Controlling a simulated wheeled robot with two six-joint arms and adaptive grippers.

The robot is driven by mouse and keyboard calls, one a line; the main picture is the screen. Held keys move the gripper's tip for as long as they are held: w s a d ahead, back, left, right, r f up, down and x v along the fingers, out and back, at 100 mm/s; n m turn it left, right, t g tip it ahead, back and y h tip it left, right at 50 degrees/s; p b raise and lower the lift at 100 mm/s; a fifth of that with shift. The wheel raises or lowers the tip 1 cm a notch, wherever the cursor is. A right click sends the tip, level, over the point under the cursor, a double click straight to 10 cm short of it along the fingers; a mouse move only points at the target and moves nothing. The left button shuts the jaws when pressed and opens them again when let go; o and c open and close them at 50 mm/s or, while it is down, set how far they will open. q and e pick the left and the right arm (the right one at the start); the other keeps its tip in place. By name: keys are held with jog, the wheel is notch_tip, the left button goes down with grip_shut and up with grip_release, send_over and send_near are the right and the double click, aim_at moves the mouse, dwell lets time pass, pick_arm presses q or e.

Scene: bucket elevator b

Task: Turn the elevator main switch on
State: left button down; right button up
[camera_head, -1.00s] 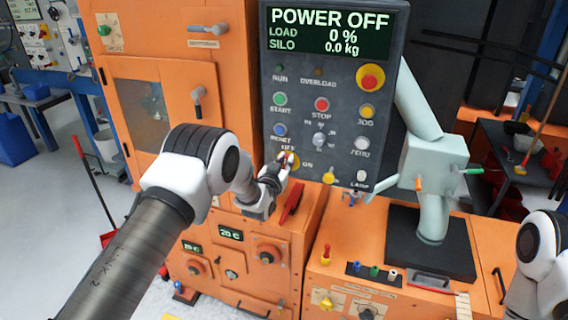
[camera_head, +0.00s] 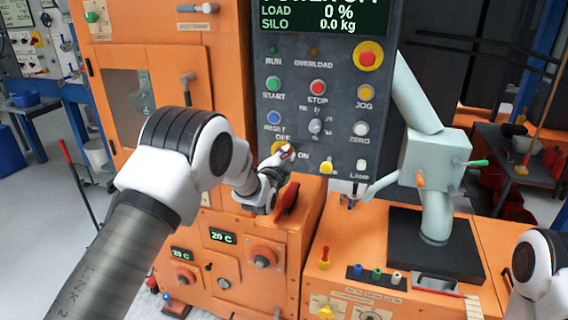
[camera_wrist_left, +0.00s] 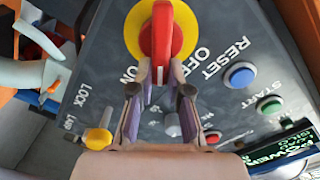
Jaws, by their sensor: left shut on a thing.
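The main switch (camera_wrist_left: 160,30) is a red handle on a yellow disc on the grey control panel (camera_head: 342,105), with OFF and ON printed beside it. In the head view only part of its yellow disc (camera_head: 281,147) shows behind my gripper. My left gripper (camera_wrist_left: 161,78) is shut on the red handle, one finger on each side of it. In the head view the left gripper (camera_head: 284,157) reaches the panel's lower left corner. The panel's display (camera_head: 322,16) is cut off at the top and reads load 0 % and silo 0.0 kg. My right gripper is out of view.
Start, stop, reset and other buttons sit close above the switch. A yellow lock knob (camera_head: 327,167) is to its right. A red handle (camera_head: 287,200) stands just below my gripper. A pale green jointed machine (camera_head: 434,160) stands on the orange cabinet at right.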

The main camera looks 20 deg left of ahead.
pick_arm(q)
jog(key=shift+d+f+m+b, duration=0.1)
jog(key=shift+f+m+b, duration=0.05)
jog(key=shift+m+b, duration=0.9)
jog(key=shift+d+f+m+b, duration=0.1)
jog(key=shift+f+m+b, duration=0.1)
jog(key=shift+m+b, duration=0.85)
jog(key=shift+d+f+m+b, duration=0.15)
jog(key=shift+m+b, duration=0.4)
jog(key=shift+m, duration=0.95)
jog(key=shift+a, duration=0.1)
jog(key=c, duration=1.1)
grip_release()
jog(key=s, duration=1.1)
jog(key=shift+s+a+f, duration=0.1)
jog(key=shift+s+f, duration=0.2)
jog(key=shift+s, duration=0.05)
